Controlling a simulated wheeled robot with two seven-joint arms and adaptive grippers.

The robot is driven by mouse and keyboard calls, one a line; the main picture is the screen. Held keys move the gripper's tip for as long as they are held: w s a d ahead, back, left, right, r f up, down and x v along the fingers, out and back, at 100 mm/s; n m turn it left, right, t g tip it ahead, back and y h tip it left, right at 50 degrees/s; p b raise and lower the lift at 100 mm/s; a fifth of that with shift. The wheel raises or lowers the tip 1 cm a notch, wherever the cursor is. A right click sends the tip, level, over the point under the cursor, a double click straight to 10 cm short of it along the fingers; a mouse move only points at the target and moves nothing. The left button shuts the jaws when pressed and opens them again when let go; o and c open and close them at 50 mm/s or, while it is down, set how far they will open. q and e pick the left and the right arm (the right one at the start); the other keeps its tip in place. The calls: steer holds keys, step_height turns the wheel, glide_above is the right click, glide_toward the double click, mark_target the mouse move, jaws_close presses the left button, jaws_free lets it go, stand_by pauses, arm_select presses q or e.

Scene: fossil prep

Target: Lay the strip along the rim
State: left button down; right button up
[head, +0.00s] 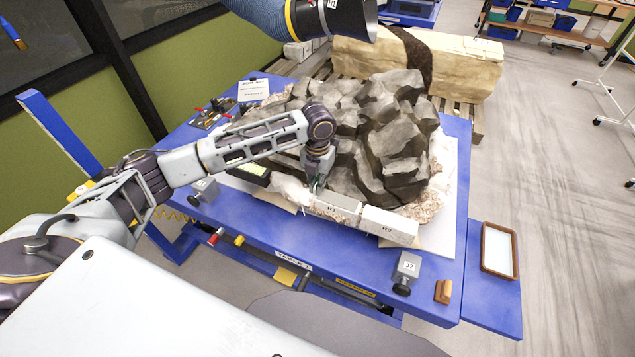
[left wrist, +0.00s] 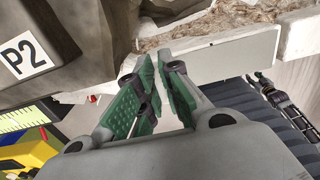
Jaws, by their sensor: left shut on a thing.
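My left gripper (head: 316,184) is low at the front left of the fossil block, by the left end of the grey bar marked R1 (head: 345,209). A white bar marked R2 (head: 390,226) continues to the right along the front rim. A crumpled whitish strip (head: 289,190) lies at the left of my fingertips. In the left wrist view, my green-padded fingers (left wrist: 162,68) are close together, with a pale bar face (left wrist: 235,57) just beyond them. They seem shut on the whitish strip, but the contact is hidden. My right gripper is not in view.
Dark grey rock (head: 385,140) rises directly behind the bars. The blue table (head: 450,270) carries a grey clamp block (head: 408,266) and a small brown block (head: 443,291) at the front right. A brown-framed tray (head: 498,250) is at the right. A dark hose nozzle (head: 340,18) hangs above.

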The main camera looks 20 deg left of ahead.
arm_select(q)
steer(key=c, duration=1.5)
jaws_free()
steer(key=shift+r, duration=0.15)
step_height(320, 180, up, 12)
steer(key=shift+f, duration=0.2)
